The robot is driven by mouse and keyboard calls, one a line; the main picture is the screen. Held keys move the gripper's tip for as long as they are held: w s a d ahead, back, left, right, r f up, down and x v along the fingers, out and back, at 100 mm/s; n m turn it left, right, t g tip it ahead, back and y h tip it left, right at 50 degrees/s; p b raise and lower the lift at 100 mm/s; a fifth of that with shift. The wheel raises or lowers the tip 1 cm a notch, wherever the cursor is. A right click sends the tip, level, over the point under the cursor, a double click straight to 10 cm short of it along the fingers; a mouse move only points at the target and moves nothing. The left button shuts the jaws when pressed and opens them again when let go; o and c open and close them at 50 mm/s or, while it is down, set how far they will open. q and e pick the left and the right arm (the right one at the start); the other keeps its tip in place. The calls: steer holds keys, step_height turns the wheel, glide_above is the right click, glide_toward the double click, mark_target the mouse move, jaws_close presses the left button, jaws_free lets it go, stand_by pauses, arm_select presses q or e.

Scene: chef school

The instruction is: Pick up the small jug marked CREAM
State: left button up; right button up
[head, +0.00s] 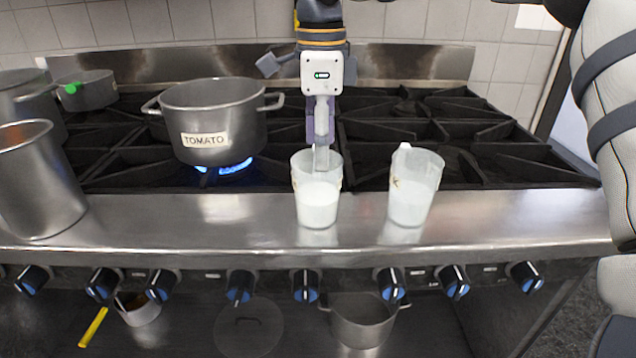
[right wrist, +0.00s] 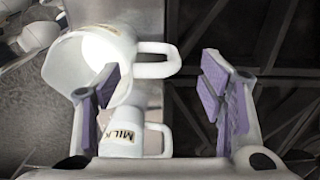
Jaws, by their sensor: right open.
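Two small white jugs stand upright on the steel ledge in the head view, a left jug (head: 318,203) and a right jug (head: 412,202). Their labels show only edge-on there. My right gripper (head: 322,150) points down at the back rim of the left jug and hides part of it. In the right wrist view my right gripper (right wrist: 165,95) is open, with its left finger overlapping a large-looking white jug (right wrist: 85,65). That jug's label is unreadable. A jug marked MILK (right wrist: 136,146) shows below it. I see no readable CREAM label. My left gripper is out of view.
A TOMATO pot (head: 212,115) stands over a lit blue flame at left. A tall steel pot (head: 38,190) stands on the ledge's left end. Black burner grates (head: 480,150) behind the right jug are empty. The ledge (head: 510,222) is clear at right.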

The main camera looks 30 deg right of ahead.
steer(key=f, duration=0.2)
steer(key=a+f, duration=0.1)
steer(key=f, duration=0.1)
steer(key=shift+f, duration=0.25)
steer(key=shift+d+f, duration=0.1)
steer(key=shift+f, duration=0.3)
jaws_close()
steer(key=shift+r, duration=0.2)
steer(key=shift+r, duration=0.7)
steer(key=s+a+r, duration=0.3)
steer(key=s+r, duration=0.8)
steer(key=s, duration=0.2)
steer(key=shift+s+r+p, duration=0.15)
steer(key=shift+s+p, duration=0.2)
steer(key=shift+p, duration=0.1)
